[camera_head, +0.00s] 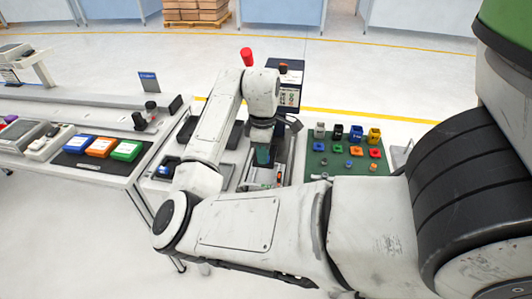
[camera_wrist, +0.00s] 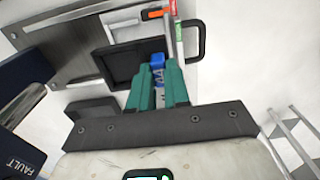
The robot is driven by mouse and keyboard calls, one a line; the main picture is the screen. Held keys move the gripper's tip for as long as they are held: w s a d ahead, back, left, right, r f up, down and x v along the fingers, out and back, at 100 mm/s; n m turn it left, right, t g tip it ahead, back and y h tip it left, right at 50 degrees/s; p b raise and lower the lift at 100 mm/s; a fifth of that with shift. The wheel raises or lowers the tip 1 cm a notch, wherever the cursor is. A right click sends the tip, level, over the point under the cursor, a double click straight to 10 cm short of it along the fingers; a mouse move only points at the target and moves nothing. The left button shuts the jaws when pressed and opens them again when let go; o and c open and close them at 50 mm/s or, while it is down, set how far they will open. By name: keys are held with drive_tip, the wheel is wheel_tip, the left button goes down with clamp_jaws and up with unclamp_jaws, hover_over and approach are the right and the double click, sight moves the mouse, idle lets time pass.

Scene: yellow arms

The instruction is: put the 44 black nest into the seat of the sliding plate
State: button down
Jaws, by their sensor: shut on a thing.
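My gripper (camera_wrist: 157,66) has teal fingers closed on a narrow blue piece marked 44 (camera_wrist: 158,75), which I take to be part of the 44 black nest. A dark square frame or block (camera_wrist: 122,65) lies just left of the fingertips; I cannot tell whether it is joined to the piece or is the seat. The metal sliding plate (camera_wrist: 78,38) spreads behind and left of it. In the head view my gripper (camera_head: 263,157) points down over the station, and the fingers and arm hide the held nest and most of the plate.
A green board (camera_head: 340,165) with several coloured blocks lies to the right. A black mat with blue, orange and green blocks (camera_head: 101,147) lies on the left bench. A dark tray (camera_head: 170,168) sits left of the station. A black handle loop (camera_wrist: 202,42) and rails stand close to the fingers.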

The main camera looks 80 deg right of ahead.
sight(264, 183)
drive_tip(key=shift+s+f+b, duration=0.1)
drive_tip(key=shift+f+b, duration=0.6)
wheel_tip(264, 183, down, 4)
drive_tip(key=b, duration=0.4)
drive_tip(key=shift+b, duration=0.35)
drive_tip(key=shift+f, duration=0.8)
drive_tip(key=shift+f, duration=0.45)
drive_tip(key=c, duration=1)
unclamp_jaws()
wheel_tip(264, 183, up, 11)
drive_tip(key=shift+f+p, duration=0.15)
drive_tip(key=shift+p, duration=0.45)
drive_tip(key=shift+d, duration=0.1)
